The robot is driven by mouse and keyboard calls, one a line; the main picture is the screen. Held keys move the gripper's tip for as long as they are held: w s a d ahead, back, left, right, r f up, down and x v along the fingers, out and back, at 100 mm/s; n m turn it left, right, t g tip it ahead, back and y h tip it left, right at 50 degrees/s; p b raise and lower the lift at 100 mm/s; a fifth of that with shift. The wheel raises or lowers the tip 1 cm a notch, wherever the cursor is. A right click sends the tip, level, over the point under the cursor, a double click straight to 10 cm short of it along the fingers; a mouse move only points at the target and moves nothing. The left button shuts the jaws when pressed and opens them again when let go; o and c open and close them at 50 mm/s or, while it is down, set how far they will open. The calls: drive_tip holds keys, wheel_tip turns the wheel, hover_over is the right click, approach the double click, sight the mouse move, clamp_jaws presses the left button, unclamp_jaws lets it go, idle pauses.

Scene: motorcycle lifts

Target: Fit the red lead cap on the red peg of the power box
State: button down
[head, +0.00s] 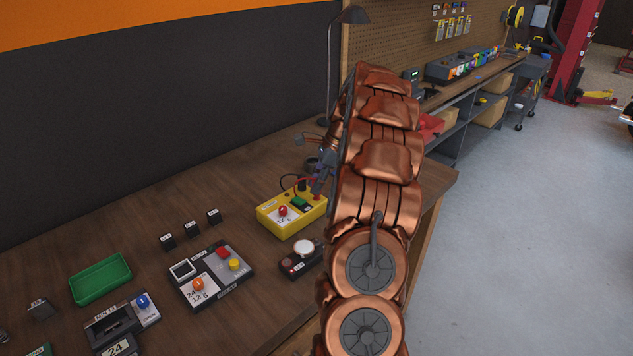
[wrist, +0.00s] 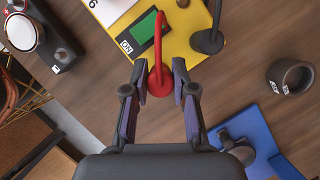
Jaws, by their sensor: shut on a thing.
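The yellow power box (head: 292,222) stands on the wooden bench, with a red knob (head: 283,211) and a green panel (head: 299,203) on it. It also shows in the wrist view (wrist: 190,42), with an ON label. My gripper (wrist: 160,86) is shut on the red lead cap (wrist: 160,82), at the box's near edge in that view. The red lead (wrist: 158,45) arches up from the cap. The red peg cannot be made out, and I cannot tell whether the cap sits on it. A black cap (wrist: 207,41) with a black lead stands beside it.
A blue part (wrist: 258,135) and a dark round cup (wrist: 290,75) lie near my gripper. A device with a white round button (head: 303,248) stands in front of the box. A control panel (head: 211,275) and a green tray (head: 101,278) lie to the left.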

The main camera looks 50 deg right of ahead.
drive_tip(key=shift+f, duration=0.8)
drive_tip(key=c, duration=0.9)
unclamp_jaws()
drive_tip(key=shift+o, duration=0.3)
drive_tip(key=o, duration=0.4)
drive_tip(key=shift+r, duration=0.15)
drive_tip(key=shift+r+p, duration=1.65)
drive_tip(key=shift+r, duration=2.25)
